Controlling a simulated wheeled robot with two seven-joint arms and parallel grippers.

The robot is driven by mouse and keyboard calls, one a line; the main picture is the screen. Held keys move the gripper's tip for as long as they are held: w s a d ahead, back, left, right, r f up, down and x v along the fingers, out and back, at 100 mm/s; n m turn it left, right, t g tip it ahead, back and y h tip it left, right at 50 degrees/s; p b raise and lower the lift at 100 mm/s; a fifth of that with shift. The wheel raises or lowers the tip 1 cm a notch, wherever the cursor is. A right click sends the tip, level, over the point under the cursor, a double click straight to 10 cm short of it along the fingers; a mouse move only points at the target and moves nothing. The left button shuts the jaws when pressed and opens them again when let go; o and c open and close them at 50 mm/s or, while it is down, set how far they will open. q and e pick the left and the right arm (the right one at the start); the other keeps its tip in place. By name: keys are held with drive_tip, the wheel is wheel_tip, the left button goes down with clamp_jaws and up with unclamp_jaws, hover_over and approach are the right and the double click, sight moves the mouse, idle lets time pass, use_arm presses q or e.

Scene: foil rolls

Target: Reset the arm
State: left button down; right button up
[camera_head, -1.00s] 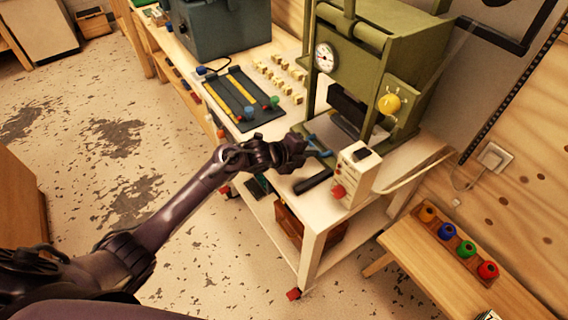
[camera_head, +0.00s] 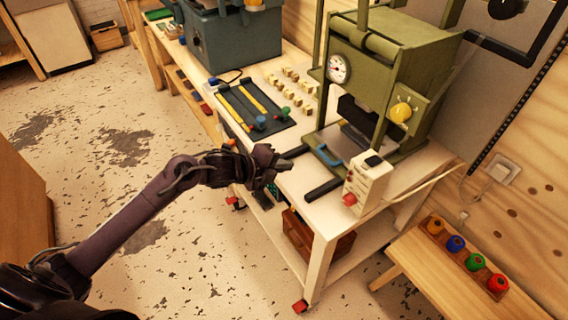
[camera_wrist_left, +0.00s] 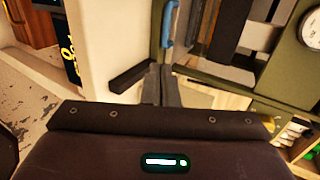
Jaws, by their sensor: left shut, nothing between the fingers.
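My left arm comes in from the left in the head view. Its gripper (camera_head: 288,158) is at the front edge of the white cart (camera_head: 318,220), just left of the green press (camera_head: 385,75). The gripper is shut and empty. In the left wrist view its two dark fingers (camera_wrist_left: 161,86) lie close together, pointing toward the cart top. The press has a blue handle (camera_head: 328,156), which also shows in the left wrist view (camera_wrist_left: 168,24), beyond the fingertips and apart from them. My right gripper is not in view.
A white control box (camera_head: 368,182) with a red knob stands on the cart's right corner. A dark mat (camera_head: 247,106) with tools lies behind the gripper. A wooden bench (camera_head: 450,275) holds coloured spools at lower right. The floor at left is clear.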

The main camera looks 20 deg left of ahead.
use_arm(q)
drive_tip(key=s+a+f+n+g+y, duration=0.1)
drive_tip(key=s+f+n+g+y, duration=0.2)
drive_tip(key=s+n, duration=0.95)
drive_tip(key=s+n+g+y, duration=0.4)
drive_tip(key=s+n, duration=0.7)
drive_tip(key=s, duration=0.2)
wheel_tip(320, 180, down, 27)
drive_tip(key=s+a+f+g, duration=0.1)
drive_tip(key=s+f, duration=0.9)
drive_tip(key=s+a+f+g, duration=0.1)
drive_tip(key=s+a+f, duration=0.1)
drive_tip(key=s+f, duration=0.8)
drive_tip(key=shift+s+a+f, duration=0.3)
drive_tip(key=shift+s+f, duration=0.05)
drive_tip(key=shift+s, duration=0.25)
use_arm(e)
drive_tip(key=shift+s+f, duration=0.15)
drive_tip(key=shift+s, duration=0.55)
use_arm(q)
drive_tip(key=shift+m, duration=0.25)
